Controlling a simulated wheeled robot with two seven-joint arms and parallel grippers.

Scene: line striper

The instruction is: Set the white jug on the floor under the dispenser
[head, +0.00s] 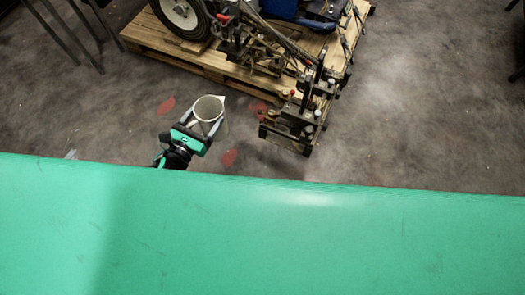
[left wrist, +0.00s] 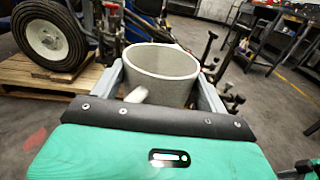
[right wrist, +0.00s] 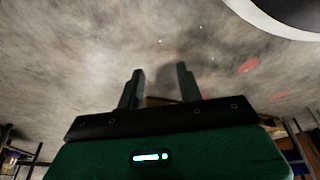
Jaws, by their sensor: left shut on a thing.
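The white jug (head: 209,108) is held upright between the fingers of my left gripper (head: 203,121), left of the line striper's front end. In the left wrist view the jug (left wrist: 162,62) sits between both fingers with its open rim up; it looks empty. I cannot tell its height above the floor. The striper's front assembly (head: 297,118), likely the dispenser, overhangs the pallet edge, to the right of the jug and apart from it. My right gripper (right wrist: 160,88) is open and empty in the right wrist view, with bare floor beyond it; it does not show in the head view.
A wooden pallet (head: 150,37) carries the striper with its wheel (head: 181,15). Red spots (head: 229,157) mark the grey floor. Metal legs (head: 75,35) stand at upper left. Floor right of the striper (head: 430,120) is clear. A workbench (left wrist: 270,30) stands further back.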

